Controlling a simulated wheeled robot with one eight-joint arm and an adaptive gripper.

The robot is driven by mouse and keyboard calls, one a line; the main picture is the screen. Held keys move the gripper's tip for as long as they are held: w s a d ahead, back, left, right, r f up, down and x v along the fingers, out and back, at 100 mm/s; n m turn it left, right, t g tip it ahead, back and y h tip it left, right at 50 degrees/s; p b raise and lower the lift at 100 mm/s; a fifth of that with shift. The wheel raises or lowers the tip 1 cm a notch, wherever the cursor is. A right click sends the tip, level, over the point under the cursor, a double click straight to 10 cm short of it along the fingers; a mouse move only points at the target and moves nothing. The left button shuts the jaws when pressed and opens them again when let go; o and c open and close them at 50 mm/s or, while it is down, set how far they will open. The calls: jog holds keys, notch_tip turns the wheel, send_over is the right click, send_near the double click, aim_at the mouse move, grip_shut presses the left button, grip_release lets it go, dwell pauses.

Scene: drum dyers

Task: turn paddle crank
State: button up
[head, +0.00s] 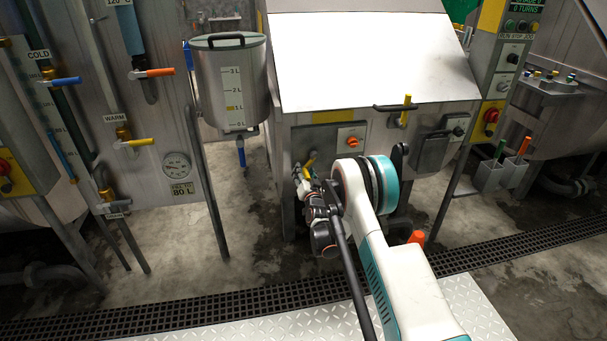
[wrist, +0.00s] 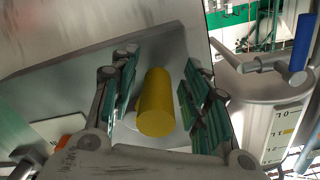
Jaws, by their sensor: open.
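A yellow cylindrical grip (wrist: 156,103) stands between the spread fingers of my gripper (wrist: 157,84) in the wrist view, with a gap on each side. I cannot tell for sure that this grip belongs to the paddle crank. In the head view a yellow grip (head: 309,165) shows low at the left front of the grey machine. My gripper (head: 305,186) is right at it, open and holding nothing. A dark upright arm (head: 399,156) and an orange knob (head: 417,238) show right of my arm. My arm hides the machine's lower middle.
A measuring tank (head: 232,85) with a blue valve handle (head: 241,157) stands left of the machine, with a grey post (head: 205,180) near it. A yellow-tipped lever (head: 405,110) and a red-knob panel (head: 350,138) are on the front. A floor grate (head: 150,312) runs in front.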

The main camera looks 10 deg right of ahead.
jog(key=s, duration=0.7)
